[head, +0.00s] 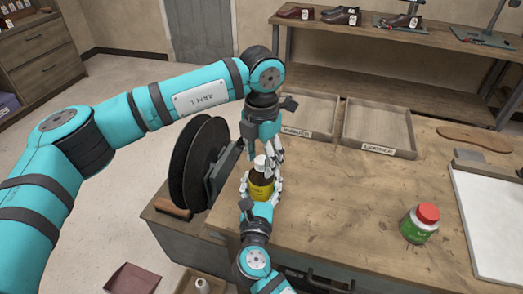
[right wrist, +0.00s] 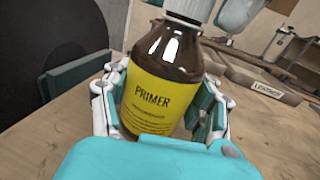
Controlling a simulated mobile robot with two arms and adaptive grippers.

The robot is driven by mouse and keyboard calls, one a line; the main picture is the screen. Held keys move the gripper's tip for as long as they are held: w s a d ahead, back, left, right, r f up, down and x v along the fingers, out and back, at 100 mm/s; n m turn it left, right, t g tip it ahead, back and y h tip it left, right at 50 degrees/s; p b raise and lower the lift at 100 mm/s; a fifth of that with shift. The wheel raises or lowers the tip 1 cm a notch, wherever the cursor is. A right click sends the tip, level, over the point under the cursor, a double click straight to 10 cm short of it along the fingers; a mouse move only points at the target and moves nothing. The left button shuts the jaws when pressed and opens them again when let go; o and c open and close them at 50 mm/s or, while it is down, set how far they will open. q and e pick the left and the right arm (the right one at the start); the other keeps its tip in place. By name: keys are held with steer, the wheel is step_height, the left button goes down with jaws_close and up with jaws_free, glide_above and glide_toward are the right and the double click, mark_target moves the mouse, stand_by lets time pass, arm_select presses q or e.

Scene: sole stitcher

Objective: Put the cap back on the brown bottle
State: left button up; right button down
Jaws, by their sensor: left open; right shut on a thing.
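The brown bottle (head: 261,186) stands upright near the left edge of the workbench; its yellow label reads PRIMER in the right wrist view (right wrist: 160,100). My right gripper (head: 262,196) is shut around the bottle's body, with fingers on both sides in the right wrist view (right wrist: 165,110). A white cap (head: 260,162) is at the top of the bottle's neck; whether it is fully seated I cannot tell. My left gripper (head: 269,154) is open, pointing down just above and beside the cap. In the right wrist view its fingertips show at the top edge, partly cut off.
Two wooden trays (head: 345,120) lie behind the bottle. A green jar with a red lid (head: 420,223) and a white board (head: 492,222) are at the right. Black discs (head: 195,165) stand close on the left. The bench middle is clear.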

arm_select(q)
jaws_close()
stand_by(0.3)
steer(key=shift+o, duration=0.7)
jaws_free()
step_height(320, 180, up, 12)
arm_select(e)
steer(key=shift+c, duration=1.5)
jaws_free()
